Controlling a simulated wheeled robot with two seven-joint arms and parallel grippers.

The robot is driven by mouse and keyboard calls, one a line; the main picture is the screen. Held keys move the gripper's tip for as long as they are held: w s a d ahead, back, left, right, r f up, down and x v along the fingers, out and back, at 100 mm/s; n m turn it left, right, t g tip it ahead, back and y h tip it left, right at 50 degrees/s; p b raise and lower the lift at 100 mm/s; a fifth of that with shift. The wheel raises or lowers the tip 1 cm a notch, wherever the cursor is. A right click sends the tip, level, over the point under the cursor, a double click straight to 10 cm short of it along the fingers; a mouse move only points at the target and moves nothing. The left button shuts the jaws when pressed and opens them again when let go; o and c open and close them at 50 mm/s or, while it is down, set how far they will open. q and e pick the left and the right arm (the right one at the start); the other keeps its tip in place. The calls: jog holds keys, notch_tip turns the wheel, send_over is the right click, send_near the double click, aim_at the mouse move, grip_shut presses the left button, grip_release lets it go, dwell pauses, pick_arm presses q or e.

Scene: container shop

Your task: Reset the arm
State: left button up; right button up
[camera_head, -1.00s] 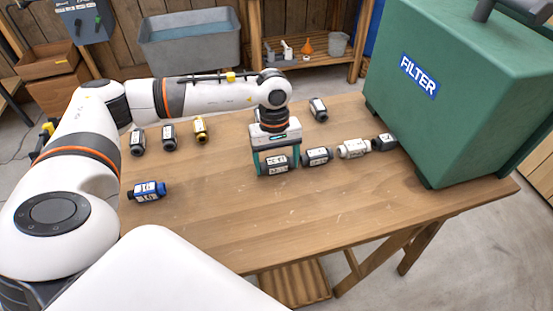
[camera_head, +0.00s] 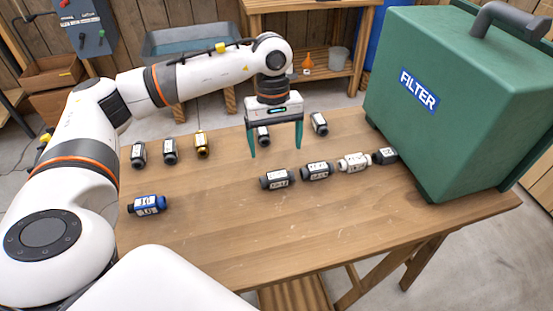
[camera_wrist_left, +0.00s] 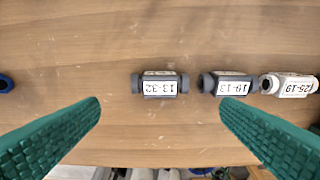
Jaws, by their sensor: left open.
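My left arm comes in from the left, and its gripper (camera_head: 275,152) is open and empty above the wooden table (camera_head: 210,240). Its two green fingers point down, well apart, and also show in the left wrist view (camera_wrist_left: 160,112). A dark grey fitting labelled 13-32 (camera_wrist_left: 160,84) lies on the table in front of the fingers; in the head view this fitting (camera_head: 277,180) is below and apart from the gripper. Another dark fitting (camera_head: 263,136) stands behind, partly seen between the fingers. My right gripper is not in view.
Right of the near fitting lie a grey fitting (camera_head: 317,171), a white one (camera_head: 354,162) and a dark one (camera_head: 385,156) beside the green FILTER case (camera_head: 440,130). The table's front is clear.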

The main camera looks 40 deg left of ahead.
pick_arm(q)
notch_tip(320, 180, up, 2)
jog(key=shift+w+a+r, duration=0.1)
dwell(0.5)
